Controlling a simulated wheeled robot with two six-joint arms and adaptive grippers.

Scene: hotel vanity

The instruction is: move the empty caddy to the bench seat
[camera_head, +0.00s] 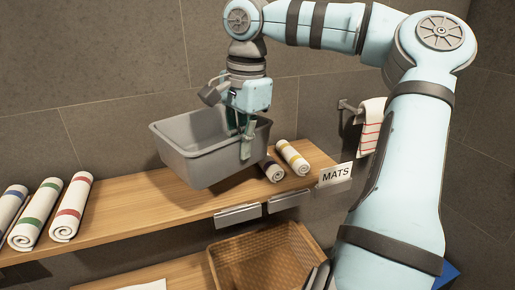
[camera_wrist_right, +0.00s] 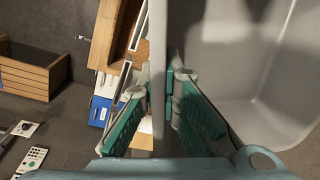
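The grey caddy (camera_head: 215,155) is an open rectangular bin at the wooden shelf. It looks empty and slightly tilted; I cannot tell whether its base touches the shelf. My right gripper (camera_head: 246,138) comes down from above onto the caddy's right part. In the right wrist view, its green-padded fingers (camera_wrist_right: 160,98) are on both sides of the caddy's wall (camera_wrist_right: 158,40), shut on it. The pale caddy interior (camera_wrist_right: 235,60) fills the right side there. My left gripper is not in view. I cannot make out a bench seat.
Rolled striped towels lie on the shelf (camera_head: 120,205), at left (camera_head: 72,207) and right of the caddy (camera_head: 292,157). A "MATS" sign (camera_head: 335,174) stands at its right end. A wicker basket (camera_head: 265,262) is below. A striped towel (camera_head: 370,122) hangs on the wall.

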